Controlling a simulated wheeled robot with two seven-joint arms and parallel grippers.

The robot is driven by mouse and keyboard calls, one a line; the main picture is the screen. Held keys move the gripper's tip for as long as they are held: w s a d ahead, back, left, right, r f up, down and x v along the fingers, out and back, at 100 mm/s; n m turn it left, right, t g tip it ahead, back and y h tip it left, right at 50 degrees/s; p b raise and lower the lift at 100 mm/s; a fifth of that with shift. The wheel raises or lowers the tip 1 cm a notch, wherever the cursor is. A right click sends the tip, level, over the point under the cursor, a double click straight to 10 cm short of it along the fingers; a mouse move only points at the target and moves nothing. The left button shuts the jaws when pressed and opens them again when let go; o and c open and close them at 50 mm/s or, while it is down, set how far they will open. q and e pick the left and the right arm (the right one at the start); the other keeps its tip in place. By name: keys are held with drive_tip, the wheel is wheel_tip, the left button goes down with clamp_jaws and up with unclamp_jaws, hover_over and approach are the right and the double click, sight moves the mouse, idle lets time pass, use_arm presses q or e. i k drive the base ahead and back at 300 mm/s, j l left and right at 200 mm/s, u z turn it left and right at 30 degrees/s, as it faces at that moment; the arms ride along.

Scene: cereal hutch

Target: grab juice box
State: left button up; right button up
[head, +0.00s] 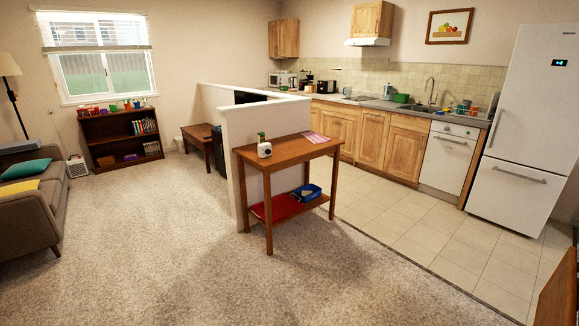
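No thing in view can be made out clearly as a juice box. A small white object (264,150) with a dark round spot stands on the left part of a wooden console table (290,152). A small green item (261,136) shows just above or behind it; I cannot tell whether they are one thing. Several small coloured items on the far shelf and kitchen counter are too small to name. Neither of my grippers is in view.
The table's lower shelf holds a red item (276,208) and a blue bin (307,192). A low white wall (240,170) stands behind it. A fridge (525,125) is at right, a sofa (35,210) at left. The carpet (160,250) in front is clear.

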sight(262, 139)
drive_tip(key=i+l+u, duration=0.1)
drive_tip(key=i, duration=0.45)
drive_tip(key=i+l+u, duration=0.1)
drive_tip(key=i, duration=0.4)
drive_tip(key=i+l+u, duration=0.1)
drive_tip(key=i, duration=0.45)
drive_tip(key=i+l+u, duration=0.1)
drive_tip(key=i+l, duration=0.15)
drive_tip(key=i, duration=0.25)
